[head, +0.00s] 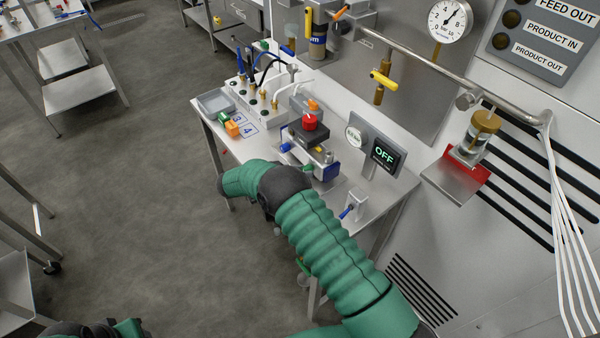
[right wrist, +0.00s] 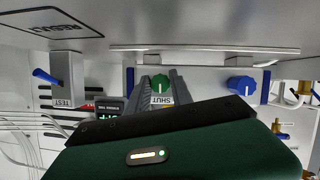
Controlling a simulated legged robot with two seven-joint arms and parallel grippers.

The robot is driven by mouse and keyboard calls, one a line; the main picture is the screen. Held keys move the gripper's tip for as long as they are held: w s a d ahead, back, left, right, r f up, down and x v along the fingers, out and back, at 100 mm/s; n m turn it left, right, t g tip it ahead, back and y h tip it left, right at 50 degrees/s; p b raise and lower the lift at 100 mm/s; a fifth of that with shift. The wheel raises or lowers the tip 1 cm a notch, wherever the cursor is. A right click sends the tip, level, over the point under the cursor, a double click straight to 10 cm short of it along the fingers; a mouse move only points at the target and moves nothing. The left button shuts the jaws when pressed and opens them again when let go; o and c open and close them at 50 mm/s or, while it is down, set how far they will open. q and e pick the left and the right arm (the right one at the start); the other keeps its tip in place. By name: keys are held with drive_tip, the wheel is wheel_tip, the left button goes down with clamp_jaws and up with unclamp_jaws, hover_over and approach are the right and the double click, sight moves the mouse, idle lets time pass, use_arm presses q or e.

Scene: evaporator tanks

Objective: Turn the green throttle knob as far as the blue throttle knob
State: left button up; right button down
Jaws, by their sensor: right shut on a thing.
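The green throttle knob (right wrist: 160,88) shows in the right wrist view between the two grey fingers of my right gripper (right wrist: 161,80), which is shut on it. A white mark is on its face, and a label reading SHUT is just below. The blue throttle knob (right wrist: 240,86) is to the right, apart from the gripper; its exact angle is too small to read. My left gripper is not in view.
The steel bench (head: 373,200) carries a red knob (head: 309,122), an OFF display (head: 385,155), a small blue-handled lever (head: 347,211) and a grey tray (head: 215,102). A wall panel with a gauge (head: 449,20) stands behind. Open floor (head: 130,200) lies left.

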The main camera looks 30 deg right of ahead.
drive_tip(key=shift+w+d+r, duration=0.1)
drive_tip(key=shift+d+r, duration=0.1)
drive_tip(key=shift+r, duration=0.1)
drive_tip(key=c, duration=1.4)
unclamp_jaws()
drive_tip(key=shift+o, duration=1.3)
drive_tip(key=shift+f, duration=0.15)
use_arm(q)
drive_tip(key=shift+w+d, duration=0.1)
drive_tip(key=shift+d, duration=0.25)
use_arm(e)
drive_tip(key=shift+d+f, duration=0.1)
drive_tip(key=shift+f, duration=0.05)
use_arm(q)
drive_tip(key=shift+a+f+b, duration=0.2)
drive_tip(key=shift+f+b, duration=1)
drive_tip(key=shift+b, duration=0.05)
use_arm(e)
drive_tip(key=v, duration=1.7)
drive_tip(key=shift+w+f, duration=0.1)
drive_tip(key=shift+d, duration=0.1)
